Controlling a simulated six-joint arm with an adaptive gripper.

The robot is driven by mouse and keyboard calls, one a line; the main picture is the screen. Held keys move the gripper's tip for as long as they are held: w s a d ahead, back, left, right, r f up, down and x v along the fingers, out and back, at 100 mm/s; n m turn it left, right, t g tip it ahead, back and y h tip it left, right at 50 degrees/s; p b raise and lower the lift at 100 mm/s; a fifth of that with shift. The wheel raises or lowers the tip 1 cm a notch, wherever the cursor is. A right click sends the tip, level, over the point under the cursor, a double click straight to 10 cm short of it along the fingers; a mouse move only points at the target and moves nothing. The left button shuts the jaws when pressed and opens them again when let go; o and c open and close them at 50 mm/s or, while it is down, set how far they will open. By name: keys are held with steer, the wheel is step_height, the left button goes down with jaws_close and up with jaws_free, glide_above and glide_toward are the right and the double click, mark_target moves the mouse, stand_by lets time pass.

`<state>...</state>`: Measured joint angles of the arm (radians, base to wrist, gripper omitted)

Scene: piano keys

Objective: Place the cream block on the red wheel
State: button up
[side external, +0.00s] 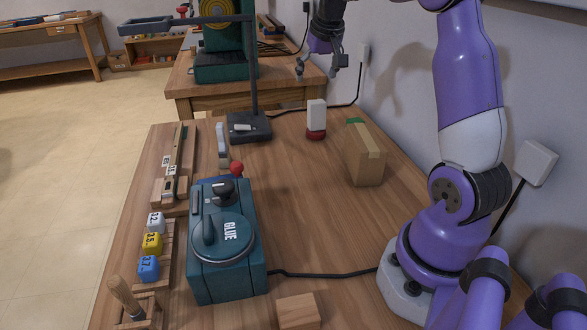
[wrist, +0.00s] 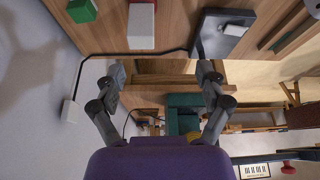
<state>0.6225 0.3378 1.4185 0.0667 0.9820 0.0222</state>
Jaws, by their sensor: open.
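The cream block (side external: 316,112) stands upright on top of the red wheel (side external: 316,134), toward the back right of the wooden table. The block hides most of the wheel's top. The wrist view shows the block (wrist: 141,27) at the upper middle, with a sliver of red (wrist: 142,1) at the top edge. My gripper (side external: 320,66) is in the air above and beyond the block, apart from it. Its fingers (wrist: 161,72) are spread wide with nothing between them.
A cardboard box (side external: 366,160) with green tape stands right of the wheel. A black stand (side external: 249,128) with a tall post is to the left. A teal glue machine (side external: 225,245), numbered cubes (side external: 152,243) and a wooden block (side external: 298,311) are nearer. The middle of the table is clear.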

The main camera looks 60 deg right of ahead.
steer(key=s+a+r+n+t+y, duration=0.1)
steer(key=s+a+n, duration=0.15)
steer(key=a, duration=0.55)
steer(key=s+a+r+n+t, duration=0.1)
steer(key=s+a+r+n, duration=0.15)
steer(key=a, duration=0.65)
steer(key=s+a+f+n+y, duration=0.2)
steer(key=s+a+f, duration=0.3)
steer(key=s+a, duration=0.3)
steer(key=shift+s+a+n, duration=0.35)
steer(key=shift+s+n, duration=0.05)
steer(key=shift+n, duration=0.2)
